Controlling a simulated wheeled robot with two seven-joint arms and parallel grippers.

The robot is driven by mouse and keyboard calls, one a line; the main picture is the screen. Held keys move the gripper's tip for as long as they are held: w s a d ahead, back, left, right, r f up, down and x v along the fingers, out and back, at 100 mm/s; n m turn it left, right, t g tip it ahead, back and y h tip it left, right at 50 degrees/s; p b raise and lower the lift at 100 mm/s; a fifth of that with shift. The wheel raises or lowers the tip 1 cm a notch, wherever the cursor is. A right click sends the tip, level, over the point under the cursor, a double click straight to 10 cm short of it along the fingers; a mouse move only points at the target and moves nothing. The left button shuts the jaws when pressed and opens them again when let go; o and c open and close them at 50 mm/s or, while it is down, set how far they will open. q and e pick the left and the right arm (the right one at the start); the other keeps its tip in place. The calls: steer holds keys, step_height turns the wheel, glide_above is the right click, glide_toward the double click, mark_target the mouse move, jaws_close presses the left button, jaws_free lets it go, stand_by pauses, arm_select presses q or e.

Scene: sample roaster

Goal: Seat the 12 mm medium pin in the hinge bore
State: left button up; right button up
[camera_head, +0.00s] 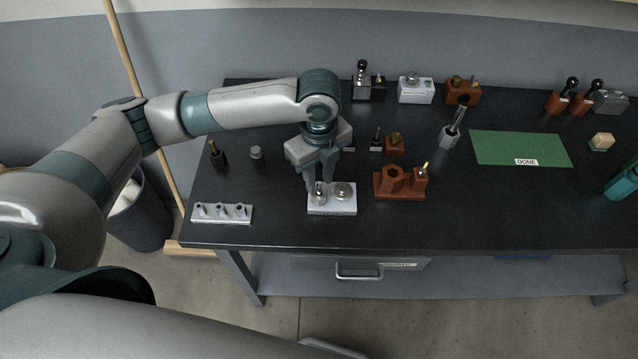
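My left gripper (319,188) points down over the left part of a light metal block (345,208) near the front of the table. A small silvery upright part (319,196) shows between or just behind its fingertips. I cannot tell if the fingers touch it, or if it is a pin or part of the block. A round metal piece (343,189) sits on the block's right half. A white rack (222,214) at the front left carries three short upright pieces, too small to size. I cannot tell which part is the medium pin or the hinge bore.
A reddish-brown fixture (399,186) stands just right of the metal block. Small dark and brown parts stand behind it. A grey cup with a tool (449,136) and a green mat (520,149) lie further right.

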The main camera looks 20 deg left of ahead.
mark_target(320, 182)
arm_select(q)
step_height(320, 182, up, 9)
steer(key=b, duration=0.2)
steer(key=shift+r, duration=0.2)
steer(key=shift+s+f, duration=0.1)
steer(key=shift+s, duration=0.05)
stand_by(0.6)
